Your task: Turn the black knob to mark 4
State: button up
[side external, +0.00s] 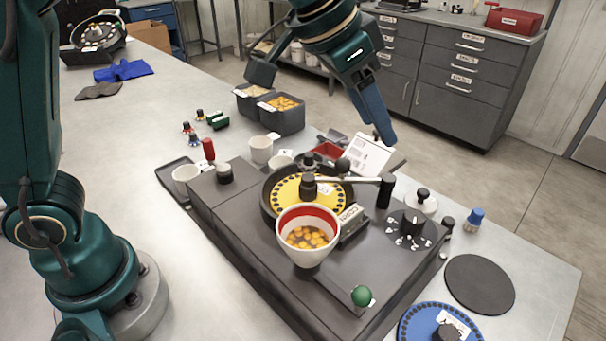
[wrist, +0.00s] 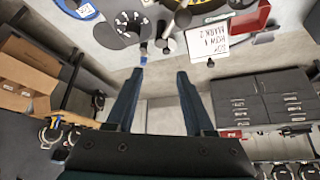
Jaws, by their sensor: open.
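The black knob (side external: 413,223) sits on a dark round dial with white marks at the right end of the grey machine housing (side external: 250,245). The marked dial also shows near the top of the wrist view (wrist: 132,24). Which mark the knob points to is too small to tell. My gripper (side external: 320,110) is open and empty, up and behind the machine, well apart from the knob. In the wrist view its two blue fingers (wrist: 160,73) are spread, with the dial beyond their tips.
A black-handled crank (side external: 385,190) reaches over the yellow seed plate (side external: 290,195) near the knob. A white card (side external: 368,155) stands behind. A black disc (side external: 480,284) lies at right.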

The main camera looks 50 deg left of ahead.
jog(key=s+a+r+n+t+y, duration=0.1)
jog(key=s+a+r+n, duration=0.15)
jog(key=s+a, duration=0.7)
jog(key=s+a+f+n+g+y, duration=0.1)
jog(key=s+a+f+n, duration=0.15)
jog(key=s+f, duration=0.7)
jog(key=w+a+r+n+g, duration=0.25)
jog(key=w+r+n, duration=0.35)
jog(key=w, duration=0.6)
jog(key=w+a+f+n+g, duration=0.2)
jog(key=w+a+f, duration=0.6)
jog(key=f, duration=0.2)
jog(key=shift+a, duration=0.25)
